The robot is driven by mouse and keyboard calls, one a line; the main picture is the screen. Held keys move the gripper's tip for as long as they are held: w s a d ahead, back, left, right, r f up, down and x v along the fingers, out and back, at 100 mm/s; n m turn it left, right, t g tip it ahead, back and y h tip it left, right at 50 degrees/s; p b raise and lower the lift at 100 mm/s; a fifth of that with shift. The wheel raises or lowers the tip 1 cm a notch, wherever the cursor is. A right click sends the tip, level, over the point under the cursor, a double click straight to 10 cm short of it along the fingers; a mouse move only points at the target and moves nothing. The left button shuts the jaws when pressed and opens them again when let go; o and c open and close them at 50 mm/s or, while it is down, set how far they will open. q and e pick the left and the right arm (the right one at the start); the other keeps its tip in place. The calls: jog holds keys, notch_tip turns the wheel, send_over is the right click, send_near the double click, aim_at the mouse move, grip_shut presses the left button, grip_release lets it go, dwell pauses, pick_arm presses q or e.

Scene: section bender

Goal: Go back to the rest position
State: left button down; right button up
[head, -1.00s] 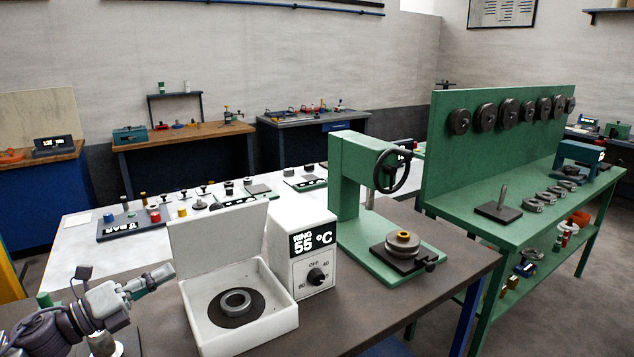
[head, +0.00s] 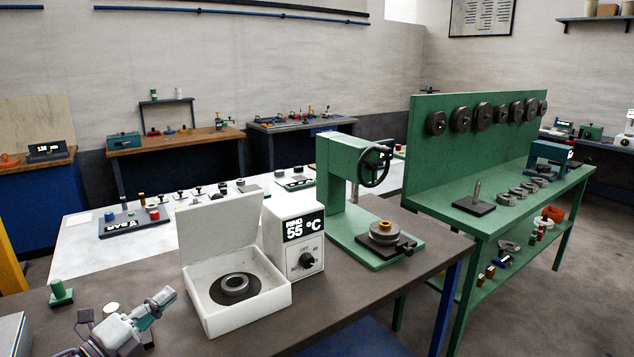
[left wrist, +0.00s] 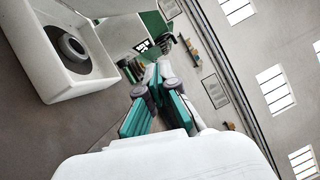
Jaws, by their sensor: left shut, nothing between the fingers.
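My left gripper (head: 155,306) shows at the lower left of the head view, just left of the white heater box. It is shut and empty. In the left wrist view its fingers (left wrist: 158,82) come together at the tips with nothing between them. My right gripper is in neither view.
The open white box (head: 207,322) holds a dark ring (head: 235,284), beside a heater control reading 55 °C (head: 292,253). A green press (head: 335,185) stands behind right. A green post (head: 60,290) stands at left. Brown tabletop (head: 365,290) is clear at front right.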

pick_arm(q)
jog(key=s+d+f+n+g+y, duration=0.2)
jog(key=s+f+n+y, duration=0.35)
jog(key=f+n, duration=0.35)
jog(key=s+d+f+n+g+y, duration=0.1)
jog(key=s+f+n+g+y, duration=0.1)
jog(key=s+f+n+y, duration=0.5)
jog(key=s+d+f+n+g+h, duration=0.1)
jog(key=s+d+f+n+g, duration=0.15)
jog(key=s, duration=0.45)
jog(key=s+d+f+n+g+h, duration=0.1)
jog(key=s+f+n+g, duration=0.25)
jog(key=s, duration=0.35)
jog(key=s+d+f+n+g, duration=0.2)
jog(key=s+n+g, duration=0.15)
jog(key=s, duration=0.35)
notch_tip(320, 180, down, 25)
jog(key=s+m+g, duration=0.1)
jog(key=g, duration=0.1)
jog(key=s+a+f, duration=0.2)
jog(key=s+f, duration=1.5)
jog(key=shift+a+f+g, duration=0.3)
jog(key=shift+g, duration=0.05)
